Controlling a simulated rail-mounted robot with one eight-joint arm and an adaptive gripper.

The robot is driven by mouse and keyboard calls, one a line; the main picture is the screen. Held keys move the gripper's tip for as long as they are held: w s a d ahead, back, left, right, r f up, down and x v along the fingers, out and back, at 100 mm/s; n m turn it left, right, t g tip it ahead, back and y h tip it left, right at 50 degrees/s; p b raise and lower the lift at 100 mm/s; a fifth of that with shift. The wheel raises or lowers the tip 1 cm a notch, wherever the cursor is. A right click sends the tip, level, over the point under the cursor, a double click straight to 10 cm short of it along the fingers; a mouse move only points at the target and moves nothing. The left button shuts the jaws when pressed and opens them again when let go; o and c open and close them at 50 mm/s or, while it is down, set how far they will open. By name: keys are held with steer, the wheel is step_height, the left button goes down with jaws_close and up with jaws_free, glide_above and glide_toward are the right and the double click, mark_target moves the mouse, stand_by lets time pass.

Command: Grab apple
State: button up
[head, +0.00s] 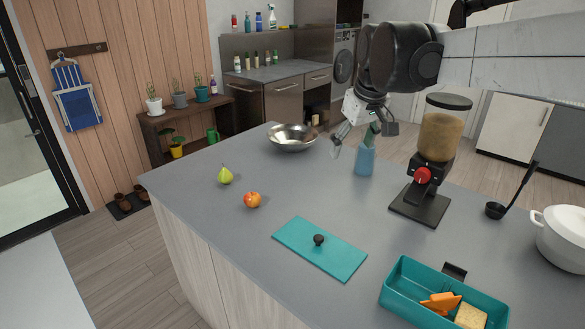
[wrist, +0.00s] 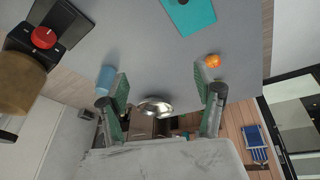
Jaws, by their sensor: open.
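In the wrist view the apple (wrist: 212,61) shows near the tip of the right-hand finger, further off on the counter. My gripper (head: 355,136) is open and empty, above the far part of the counter beside the blue cup, well apart from the apple. In the wrist view its two green-padded fingers (wrist: 160,84) are spread wide with nothing between them.
The counter around the apple is clear.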

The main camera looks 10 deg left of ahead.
steer(key=w+a+f+n+g, duration=0.1)
steer(key=w+a+f+n, duration=0.1)
steer(key=w+a, duration=0.6)
steer(key=n+g+p, duration=0.2)
steer(key=n, duration=0.3)
glide_above(252, 195)
step_height(252, 195, down, 22)
steer(key=shift+w+a+f, duration=0.1)
steer(key=shift+f+p, duration=0.75)
steer(key=shift+f, duration=1.9)
steer(key=c, duration=1.3)
